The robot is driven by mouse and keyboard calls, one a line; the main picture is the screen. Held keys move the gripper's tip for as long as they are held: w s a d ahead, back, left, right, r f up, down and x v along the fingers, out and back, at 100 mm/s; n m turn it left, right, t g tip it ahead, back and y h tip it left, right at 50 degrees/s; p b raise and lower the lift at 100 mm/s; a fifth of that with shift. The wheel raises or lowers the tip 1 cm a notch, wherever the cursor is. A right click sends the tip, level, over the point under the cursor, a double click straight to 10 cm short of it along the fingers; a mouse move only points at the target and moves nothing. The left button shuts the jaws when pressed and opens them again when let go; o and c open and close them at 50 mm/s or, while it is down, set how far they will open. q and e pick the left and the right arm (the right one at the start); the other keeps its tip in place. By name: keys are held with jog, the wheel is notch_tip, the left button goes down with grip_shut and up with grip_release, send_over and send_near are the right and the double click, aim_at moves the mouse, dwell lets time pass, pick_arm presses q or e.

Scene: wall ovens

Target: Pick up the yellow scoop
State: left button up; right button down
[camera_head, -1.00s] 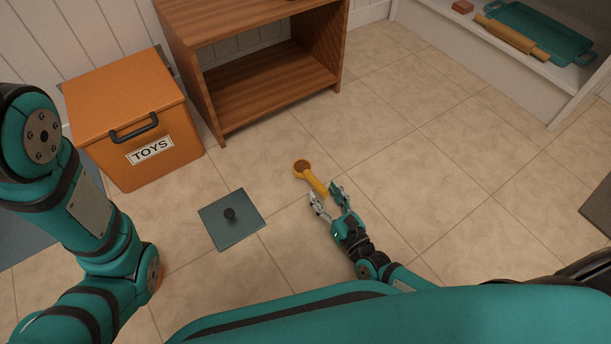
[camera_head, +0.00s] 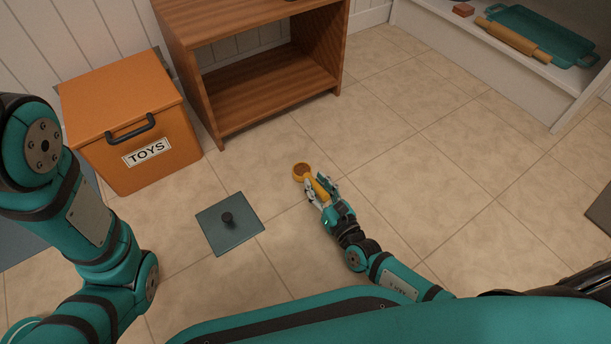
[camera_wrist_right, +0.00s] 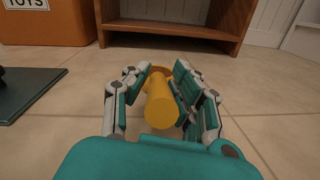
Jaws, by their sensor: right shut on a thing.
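The yellow scoop (camera_head: 302,172) lies on the tiled floor in front of the wooden shelf, its round bowl pointing away from me. My right gripper (camera_head: 318,190) is around its handle, with a finger on each side. In the right wrist view the scoop's handle (camera_wrist_right: 160,104) lies between the two fingers of the gripper (camera_wrist_right: 160,88), its end facing the camera, and the bowl is mostly hidden behind it. The gripper is shut on the handle, low at the floor. My left arm shows at the left, but its gripper is not in view.
A dark square plate with a knob (camera_head: 229,224) lies on the floor left of the scoop. An orange toy box (camera_head: 130,120) and an open wooden shelf (camera_head: 262,80) stand behind. A white shelf at upper right holds a rolling pin (camera_head: 512,38) and a teal tray (camera_head: 545,35).

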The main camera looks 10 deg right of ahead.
jog(key=shift+r, duration=0.1)
jog(key=shift+r+p, duration=0.6)
jog(key=shift+p, duration=0.1)
jog(key=r+p, duration=0.2)
jog(key=p, duration=0.1)
jog(key=shift+s+d+r, duration=0.15)
jog(key=shift+s+r, duration=0.05)
jog(key=shift+r, duration=0.2)
jog(key=d+p+v, duration=0.1)
jog(key=p+v, duration=0.1)
jog(key=v, duration=0.5)
jog(key=d+p+v, duration=0.2)
jog(key=p+v, duration=0.1)
jog(key=v, duration=0.5)
jog(key=shift+w+r+p, duration=0.2)
jog(key=shift+r+p, duration=0.1)
jog(key=shift+r, duration=0.05)
